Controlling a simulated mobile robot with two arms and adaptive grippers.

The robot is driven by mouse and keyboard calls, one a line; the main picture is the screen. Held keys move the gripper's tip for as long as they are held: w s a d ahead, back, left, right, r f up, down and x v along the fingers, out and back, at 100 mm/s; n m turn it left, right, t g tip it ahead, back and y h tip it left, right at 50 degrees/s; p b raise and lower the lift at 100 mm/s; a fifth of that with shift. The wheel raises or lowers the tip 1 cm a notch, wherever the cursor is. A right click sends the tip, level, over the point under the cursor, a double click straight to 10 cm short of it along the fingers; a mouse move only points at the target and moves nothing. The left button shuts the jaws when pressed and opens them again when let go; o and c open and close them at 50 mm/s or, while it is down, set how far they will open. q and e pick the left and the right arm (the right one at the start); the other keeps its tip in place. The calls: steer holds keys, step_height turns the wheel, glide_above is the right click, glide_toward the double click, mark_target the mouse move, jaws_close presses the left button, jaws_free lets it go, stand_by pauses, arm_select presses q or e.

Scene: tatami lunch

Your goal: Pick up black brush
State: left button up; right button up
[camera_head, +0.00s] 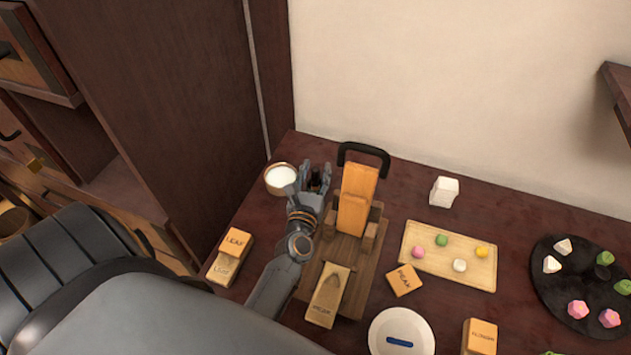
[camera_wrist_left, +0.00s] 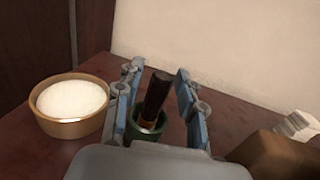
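The black brush (camera_wrist_left: 155,95) stands slightly tilted in a small green cup (camera_wrist_left: 134,131), with a copper-coloured band low on its dark handle. My left gripper (camera_wrist_left: 157,70) is open, with one finger on each side of the brush. I see gaps between the fingers and the handle. In the head view the brush (camera_head: 315,179) shows as a small dark piece between the fingers of my left gripper (camera_head: 314,168). The lower part of the cup is hidden by the gripper body in the wrist view. My right gripper is not in view.
A bowl of white contents (camera_head: 281,177) stands just left of the gripper. A wooden stand with an upright orange block (camera_head: 356,208) and a black handle (camera_head: 363,150) is close on the right. Labelled blocks (camera_head: 235,242), a sweets tray (camera_head: 421,268) and a black plate (camera_head: 555,300) lie around.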

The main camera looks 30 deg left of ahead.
arm_select(q)
jaws_close()
steer(key=shift+r+p, duration=0.45)
steer(key=shift+r, duration=0.05)
step_height(320, 180, up, 3)
steer(key=p, duration=0.2)
steer(key=shift+s+d+p, duration=0.1)
steer(key=shift+s+p, duration=0.05)
steer(key=shift+p, duration=0.25)
steer(key=s+d+r+p, duration=0.2)
steer(key=s+r, duration=0.2)
steer(key=s, duration=0.2)
steer(key=s+d+r+p, duration=0.3)
steer(key=s+r, duration=0.2)
steer(key=s, duration=0.1)
steer(key=shift+s, duration=0.3)
